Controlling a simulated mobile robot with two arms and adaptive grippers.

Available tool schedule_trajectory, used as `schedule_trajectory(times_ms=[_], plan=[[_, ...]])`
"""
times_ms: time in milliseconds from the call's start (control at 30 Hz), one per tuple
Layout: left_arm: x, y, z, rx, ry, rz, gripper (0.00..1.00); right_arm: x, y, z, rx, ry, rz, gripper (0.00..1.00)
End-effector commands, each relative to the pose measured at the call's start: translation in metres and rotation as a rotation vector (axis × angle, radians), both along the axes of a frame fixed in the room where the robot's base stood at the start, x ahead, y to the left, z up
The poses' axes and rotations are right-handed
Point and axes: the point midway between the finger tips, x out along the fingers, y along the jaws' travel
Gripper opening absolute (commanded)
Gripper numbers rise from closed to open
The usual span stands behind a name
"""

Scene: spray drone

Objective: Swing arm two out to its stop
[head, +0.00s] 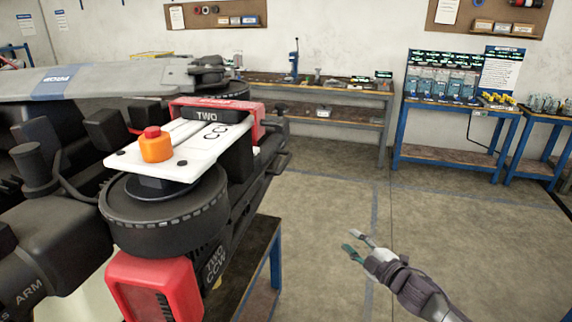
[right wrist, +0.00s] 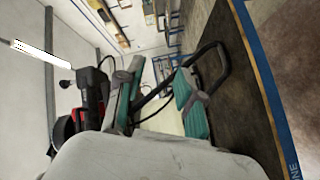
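Arm two of the spray drone is at the left of the head view, lying folded alongside the dark body. Its end carries a round black motor (head: 165,215), a white plate (head: 185,150) marked CCW with an orange knob (head: 156,146), and a red block (head: 155,285) below. A black label on it reads TWO. My right gripper (head: 350,243) is open and empty, over the floor to the right of the drone and apart from it. In the right wrist view its teal-padded fingers (right wrist: 160,98) are spread. A red and black part (right wrist: 95,95) shows beyond them. My left gripper is not in view.
A grey folded propeller (head: 90,80) with a blue PROP band lies above the drone. The drone rests on a blue-legged stand (head: 268,262). Workbenches (head: 330,88) and a blue bench (head: 450,165) line the back wall. Open floor (head: 450,215) lies to the right.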

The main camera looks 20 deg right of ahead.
Motion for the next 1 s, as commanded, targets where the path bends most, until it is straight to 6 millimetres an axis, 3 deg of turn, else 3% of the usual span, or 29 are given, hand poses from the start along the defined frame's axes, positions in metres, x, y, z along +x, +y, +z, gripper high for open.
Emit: schedule_trajectory(times_ms=[33,100,200,300,433,567,1000], plan=[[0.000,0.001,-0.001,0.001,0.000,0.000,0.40,0.003,0.016,0.053,-0.064,-0.097,0.075,0.37],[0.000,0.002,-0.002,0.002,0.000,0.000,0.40,-0.002,0.038,0.108,-0.137,-0.203,0.160,0.37],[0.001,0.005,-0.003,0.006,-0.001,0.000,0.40,-0.016,0.066,0.162,-0.219,-0.316,0.254,0.37],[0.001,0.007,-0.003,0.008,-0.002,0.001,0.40,-0.027,0.083,0.191,-0.267,-0.380,0.311,0.37],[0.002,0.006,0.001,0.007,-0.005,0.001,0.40,-0.029,0.093,0.206,-0.286,-0.408,0.333,0.37],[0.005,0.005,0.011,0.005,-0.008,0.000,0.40,-0.017,0.101,0.211,-0.284,-0.410,0.332,0.37],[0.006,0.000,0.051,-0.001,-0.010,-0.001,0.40,0.057,0.149,0.227,-0.283,-0.407,0.331,0.37]])
